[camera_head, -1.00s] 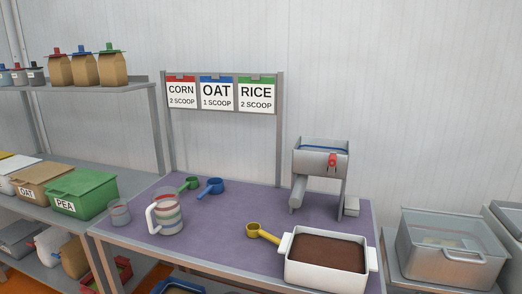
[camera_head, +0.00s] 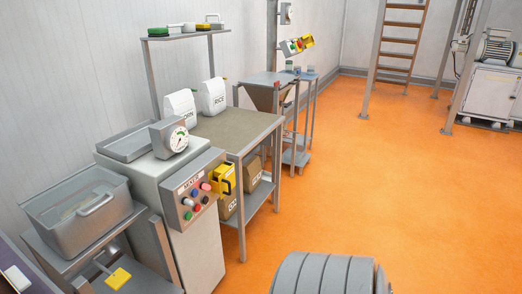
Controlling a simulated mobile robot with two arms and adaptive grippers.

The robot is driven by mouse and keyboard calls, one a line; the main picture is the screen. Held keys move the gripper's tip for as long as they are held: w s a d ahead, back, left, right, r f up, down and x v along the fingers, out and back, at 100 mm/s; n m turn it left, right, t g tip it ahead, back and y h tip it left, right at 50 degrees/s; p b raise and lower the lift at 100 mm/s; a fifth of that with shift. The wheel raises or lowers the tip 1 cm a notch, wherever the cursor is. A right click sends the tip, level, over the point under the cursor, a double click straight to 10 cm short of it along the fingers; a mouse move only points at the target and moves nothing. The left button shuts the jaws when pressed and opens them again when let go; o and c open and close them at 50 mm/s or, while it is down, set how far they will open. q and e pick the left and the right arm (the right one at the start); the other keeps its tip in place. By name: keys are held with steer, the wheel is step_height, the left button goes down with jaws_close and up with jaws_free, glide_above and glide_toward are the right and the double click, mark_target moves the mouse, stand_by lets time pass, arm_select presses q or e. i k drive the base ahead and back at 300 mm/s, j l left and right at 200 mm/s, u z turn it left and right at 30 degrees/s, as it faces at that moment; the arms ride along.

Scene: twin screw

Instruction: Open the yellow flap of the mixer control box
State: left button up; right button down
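A sloped grey control panel (camera_head: 191,190) with several coloured buttons is on the front of a light grey cabinet, left of centre. Its small lettering is not readable with certainty. A yellow part (camera_head: 223,180) sits at the panel's right end; whether it is a flap, open or closed, I cannot tell. Farther back, a small grey button box (camera_head: 290,47) is mounted on a post, with a yellow piece (camera_head: 307,41) tilted beside it. I cannot tell which of these is the mixer control box. Neither of my grippers is in view.
A round gauge (camera_head: 178,139) tops the cabinet. A table (camera_head: 238,128) with white bags stands behind the cabinet. The orange floor (camera_head: 400,170) is open to the right. A ladder (camera_head: 401,40) stands at the back.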

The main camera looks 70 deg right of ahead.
mark_target(226, 174)
steer(key=z, duration=1.8)
